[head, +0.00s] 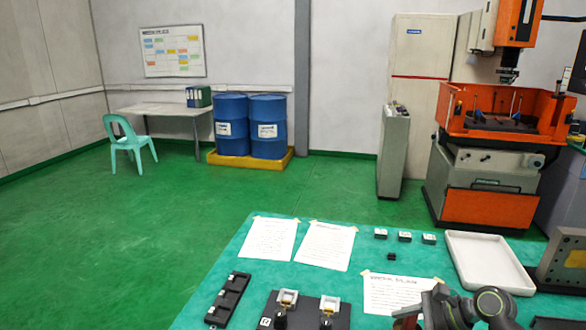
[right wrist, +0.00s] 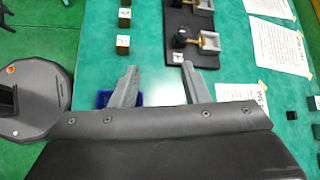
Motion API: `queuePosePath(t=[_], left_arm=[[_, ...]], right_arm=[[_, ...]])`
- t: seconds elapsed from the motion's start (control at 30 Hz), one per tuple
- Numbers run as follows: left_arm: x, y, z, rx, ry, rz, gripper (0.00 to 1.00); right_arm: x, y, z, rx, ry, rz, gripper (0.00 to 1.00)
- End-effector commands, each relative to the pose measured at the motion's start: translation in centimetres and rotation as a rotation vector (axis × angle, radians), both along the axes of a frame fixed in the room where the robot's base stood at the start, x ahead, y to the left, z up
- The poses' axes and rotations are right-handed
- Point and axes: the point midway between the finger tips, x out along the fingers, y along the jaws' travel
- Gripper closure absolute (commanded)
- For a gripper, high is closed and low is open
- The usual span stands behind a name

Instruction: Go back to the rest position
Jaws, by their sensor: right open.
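My right gripper (right wrist: 155,78) shows in the right wrist view with its two grey fingers spread wide over the green table mat. Nothing is between the fingers. In the head view my right arm and wrist show at the bottom right, over the near part of the table (head: 262,262); the fingertips are hard to make out there. My left gripper is in neither view.
A black board with two clamp fixtures (head: 305,312) lies at the front, near a black slotted holder (head: 228,298). Small labelled blocks (head: 404,237), paper sheets (head: 325,246) and a white tray (head: 490,262) lie behind. A blue container (right wrist: 104,99) is partly hidden behind a finger.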

Motion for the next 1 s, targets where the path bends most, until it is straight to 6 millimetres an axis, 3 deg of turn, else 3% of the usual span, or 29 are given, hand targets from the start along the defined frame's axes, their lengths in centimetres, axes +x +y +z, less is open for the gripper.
queuePosePath(t=[0.1, 0.2, 0.37, 0.53, 0.7, 0.87, 1.0], left_arm=[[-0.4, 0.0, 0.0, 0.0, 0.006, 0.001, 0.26], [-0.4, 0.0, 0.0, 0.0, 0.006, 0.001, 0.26], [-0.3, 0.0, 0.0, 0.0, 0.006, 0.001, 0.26], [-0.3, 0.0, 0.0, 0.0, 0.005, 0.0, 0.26], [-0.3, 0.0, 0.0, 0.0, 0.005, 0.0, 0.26], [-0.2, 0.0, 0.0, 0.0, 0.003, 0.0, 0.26], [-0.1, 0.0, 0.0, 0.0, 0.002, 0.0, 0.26]], right_arm=[[-0.2, 2.8, 2.1, 0.255, -0.04, -0.115, 0.59], [-0.4, 4.1, 4.5, 0.483, -0.051, -0.223, 0.59], [-1.0, 4.1, 8.3, 0.861, -0.022, -0.409, 0.59], [-1.9, 1.5, 11.2, 1.268, 0.061, -0.623, 0.59], [-3.4, -2.8, 11.9, 1.668, 0.187, -0.857, 0.59], [-5.5, -7.3, 10.2, 2.028, 0.337, -1.098, 0.59], [-8.2, -10.5, 6.9, 2.321, 0.482, -1.334, 0.59]])
